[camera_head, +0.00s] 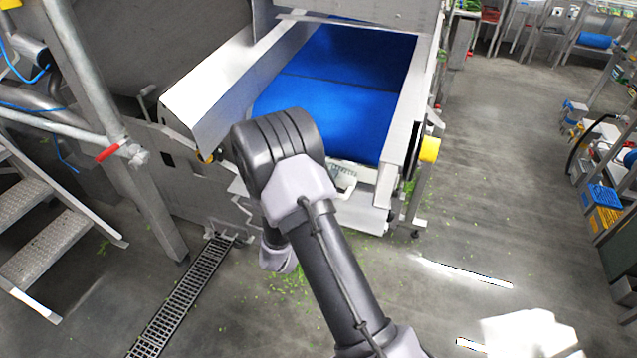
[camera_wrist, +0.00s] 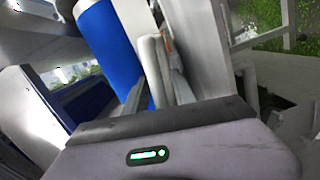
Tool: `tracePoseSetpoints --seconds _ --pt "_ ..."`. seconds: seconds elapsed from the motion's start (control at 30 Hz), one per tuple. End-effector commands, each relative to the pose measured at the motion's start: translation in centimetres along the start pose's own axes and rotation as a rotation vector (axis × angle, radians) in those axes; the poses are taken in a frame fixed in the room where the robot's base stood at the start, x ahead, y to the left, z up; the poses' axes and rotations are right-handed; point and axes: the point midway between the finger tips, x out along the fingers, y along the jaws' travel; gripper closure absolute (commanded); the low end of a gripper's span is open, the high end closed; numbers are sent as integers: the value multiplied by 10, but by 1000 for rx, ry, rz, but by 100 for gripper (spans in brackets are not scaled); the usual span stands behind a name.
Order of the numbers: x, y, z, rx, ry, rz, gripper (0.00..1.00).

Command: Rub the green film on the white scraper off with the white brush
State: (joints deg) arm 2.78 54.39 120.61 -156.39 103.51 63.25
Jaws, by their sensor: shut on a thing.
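A pale strip (camera_head: 352,172) with faint greenish specks lies below the front end of the blue belt and looks like the white scraper. My arm covers its left part. In the wrist view the body of my gripper (camera_wrist: 180,150), with a green light, fills the bottom. In the head view my gripper is hidden behind my arm, low in front of the conveyor. I cannot tell whether brush and scraper touch.
The blue belt (camera_head: 345,105) slopes between steel side walls. Metal steps (camera_head: 40,245) stand at the left, with a floor drain (camera_head: 185,295) in front of the conveyor. Green scraps litter the floor. Open floor lies at the right, beside shelves with blue and yellow crates (camera_head: 604,197).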

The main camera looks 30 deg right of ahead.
Motion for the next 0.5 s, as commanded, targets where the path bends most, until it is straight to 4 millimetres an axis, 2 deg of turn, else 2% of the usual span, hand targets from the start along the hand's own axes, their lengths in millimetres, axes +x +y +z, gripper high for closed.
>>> tracePoseSetpoints --seconds 0.13,0.33,0.5 --pt "1 1 7 0 -2 0 100" --pt "3 3 31 -1 -3 1 100" --pt "3 7 42 0 -1 0 100"
